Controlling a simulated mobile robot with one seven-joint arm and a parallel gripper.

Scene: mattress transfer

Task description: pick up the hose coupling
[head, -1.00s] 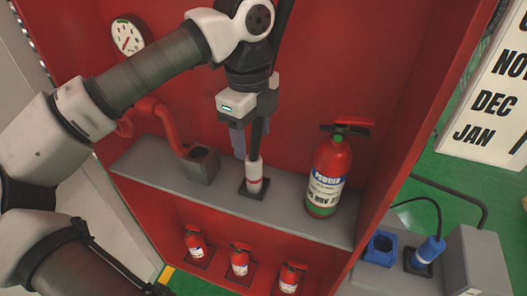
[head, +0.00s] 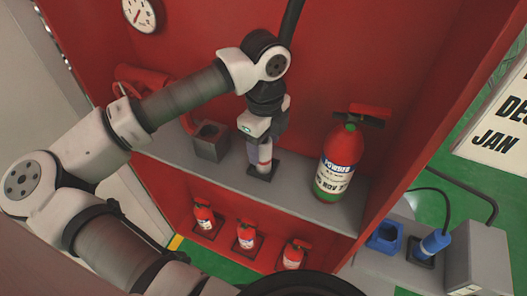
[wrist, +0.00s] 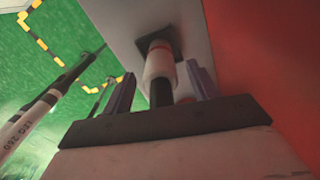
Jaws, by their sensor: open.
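The hose coupling (head: 264,157) is a white cylinder with a red band, upright on a small black square base on the grey shelf (head: 300,195). My gripper (head: 260,148) is directly over it, with its fingers down along the coupling's upper part. In the wrist view the coupling (wrist: 160,62) shows in line between the two spread fingers of my gripper (wrist: 160,70), with a dark section nearer the palm. The gripper is open. Whether a finger touches the coupling cannot be told. The gripper partly hides the coupling's top in the head view.
A large fire extinguisher (head: 340,165) stands right of the coupling. A grey square holder (head: 210,142) and a red curved part (head: 150,82) are to the left. Several small extinguishers (head: 247,236) stand below the shelf. The red cabinet wall (head: 340,55) is close behind.

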